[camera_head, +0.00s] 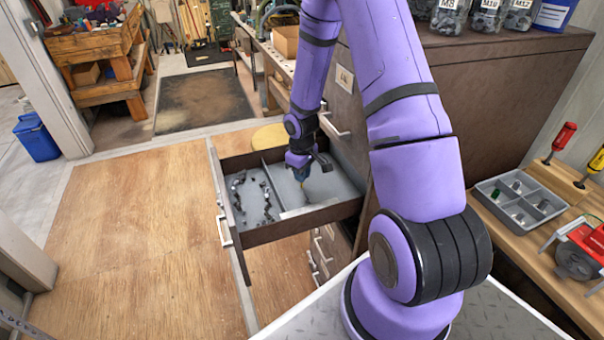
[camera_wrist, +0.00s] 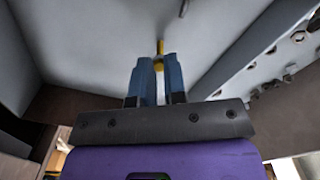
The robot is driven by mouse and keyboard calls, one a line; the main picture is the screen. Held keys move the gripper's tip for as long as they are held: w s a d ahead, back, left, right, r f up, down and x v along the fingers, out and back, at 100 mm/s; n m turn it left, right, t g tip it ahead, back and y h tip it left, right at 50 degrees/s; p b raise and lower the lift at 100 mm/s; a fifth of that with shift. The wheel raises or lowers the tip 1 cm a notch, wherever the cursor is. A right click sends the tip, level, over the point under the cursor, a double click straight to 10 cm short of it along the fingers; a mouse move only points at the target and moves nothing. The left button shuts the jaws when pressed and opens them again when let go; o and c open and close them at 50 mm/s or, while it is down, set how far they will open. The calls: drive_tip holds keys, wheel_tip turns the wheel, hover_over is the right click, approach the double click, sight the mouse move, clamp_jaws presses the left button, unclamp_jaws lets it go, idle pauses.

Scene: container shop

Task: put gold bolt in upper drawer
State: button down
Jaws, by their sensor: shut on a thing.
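The upper drawer (camera_head: 267,236) is pulled out from the dark cabinet. A divider splits it into a left compartment with dark hardware and a right compartment with a bare grey floor. My gripper (camera_head: 302,180) points down over the right compartment. In the wrist view my gripper (camera_wrist: 159,70) has its blue fingers shut on the gold bolt (camera_wrist: 160,48), whose end sticks out past the fingertips. The gold bolt also shows as a tiny yellow speck below the fingers in the head view (camera_head: 303,187). I cannot tell whether it touches the drawer floor.
A grey divided tray (camera_head: 522,197) with small parts stands on the wooden bench at right, near a red screwdriver (camera_head: 562,140) and a red tool (camera_head: 580,248). Jars of hardware (camera_head: 489,14) stand on the cabinet top. The drawer walls and divider surround my gripper.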

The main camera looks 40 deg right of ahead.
drive_tip(key=shift+f, duration=0.1)
drive_tip(key=c, duration=1.2)
unclamp_jaws()
drive_tip(key=shift+o, duration=0.2)
drive_tip(key=s+a+r+t+h, duration=0.1)
drive_tip(key=a+r, duration=0.1)
drive_tip(key=r, duration=1)
drive_tip(key=s+a+r, duration=0.2)
drive_tip(key=r, duration=0.9)
drive_tip(key=s+a+r+m+t, duration=0.1)
drive_tip(key=s+a+r, duration=0.2)
drive_tip(key=s+r, duration=0.3)
drive_tip(key=s+a+r+m+t, duration=0.1)
drive_tip(key=s+a+r, duration=0.2)
drive_tip(key=s+r, duration=0.3)
drive_tip(key=s+a+r+m+t+y, duration=0.1)
drive_tip(key=s+a+r+t, duration=0.1)
drive_tip(key=s+r, duration=0.4)
drive_tip(key=s+a, duration=0.1)
drive_tip(key=s, duration=0.2)
